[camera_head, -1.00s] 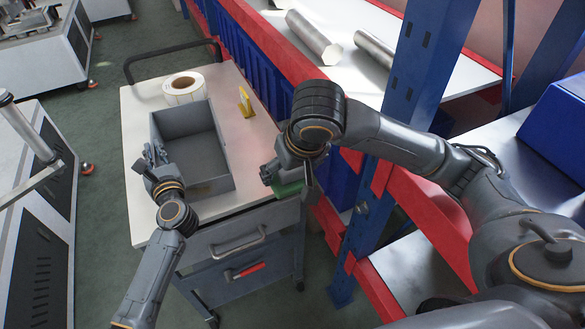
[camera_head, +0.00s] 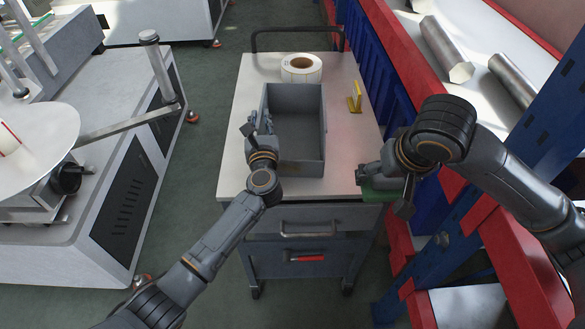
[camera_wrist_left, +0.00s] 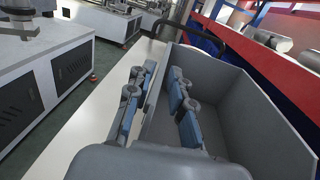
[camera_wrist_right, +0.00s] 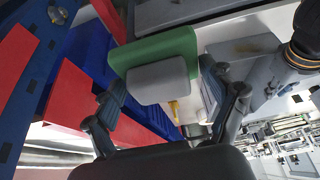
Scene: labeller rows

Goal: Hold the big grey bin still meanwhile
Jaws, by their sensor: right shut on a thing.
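The big grey bin (camera_head: 301,168) stands upright on the white cart top. My left gripper (camera_head: 259,123) is at the bin's left wall. In the left wrist view the grey bin (camera_wrist_left: 237,100) has one finger of my left gripper (camera_wrist_left: 157,100) outside its wall and the other inside, with gaps visible beside the wall, so the jaws look open around it. The bin looks empty apart from that finger. My right gripper (camera_head: 374,183) is shut on a green block (camera_head: 383,194) with a grey part, at the cart's front right corner. The green block (camera_wrist_right: 152,49) fills the jaws in the right wrist view.
A roll of white labels (camera_head: 301,69) lies behind the bin, and a small yellow piece (camera_head: 355,97) stands right of it. The cart (camera_head: 240,100) has a rear handle and drawers. A red and blue rack with metal bars (camera_head: 446,48) is at right, machines at left.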

